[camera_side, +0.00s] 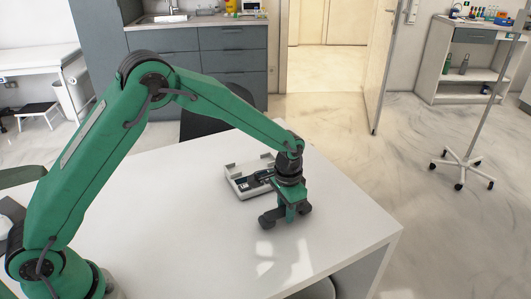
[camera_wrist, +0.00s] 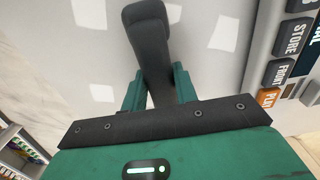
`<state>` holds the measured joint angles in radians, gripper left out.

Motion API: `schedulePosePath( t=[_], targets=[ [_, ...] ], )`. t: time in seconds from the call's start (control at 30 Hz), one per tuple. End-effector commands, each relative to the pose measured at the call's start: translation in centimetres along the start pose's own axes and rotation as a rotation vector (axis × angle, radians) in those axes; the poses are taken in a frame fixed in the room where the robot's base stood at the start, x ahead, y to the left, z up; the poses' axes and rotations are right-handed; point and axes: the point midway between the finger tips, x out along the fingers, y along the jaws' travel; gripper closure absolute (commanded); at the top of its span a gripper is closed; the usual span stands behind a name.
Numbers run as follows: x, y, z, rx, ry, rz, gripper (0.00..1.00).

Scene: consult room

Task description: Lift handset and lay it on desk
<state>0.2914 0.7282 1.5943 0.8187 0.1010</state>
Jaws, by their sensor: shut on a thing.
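The dark grey handset (camera_side: 267,221) is in the jaws of my gripper (camera_side: 289,207), in front of the phone base (camera_side: 237,190) in the side view. Its ends stick out on both sides of the jaws. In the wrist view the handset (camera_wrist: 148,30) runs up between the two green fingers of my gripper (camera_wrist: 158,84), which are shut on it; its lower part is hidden. The handset is low over the white desk (camera_side: 190,225); I cannot tell whether it touches. The light grey phone base has an empty cradle and shows at the right of the wrist view (camera_wrist: 265,38).
The desk is clear to the left of the phone base and toward its front right edge (camera_side: 372,245). A dark chair (camera_side: 208,122) stands behind the desk. A stand on a wheeled foot (camera_side: 462,168) is off to the right on the floor.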

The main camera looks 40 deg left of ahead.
Motion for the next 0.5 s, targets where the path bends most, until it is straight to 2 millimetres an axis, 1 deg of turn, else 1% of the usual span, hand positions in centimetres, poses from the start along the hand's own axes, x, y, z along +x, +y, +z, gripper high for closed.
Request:
schedulePosePath(
  t=[0.5],
  targets=[
    [0.74, 0.00, 0.01, 0.000, -0.001, 0.000, 0.96]
  ],
)
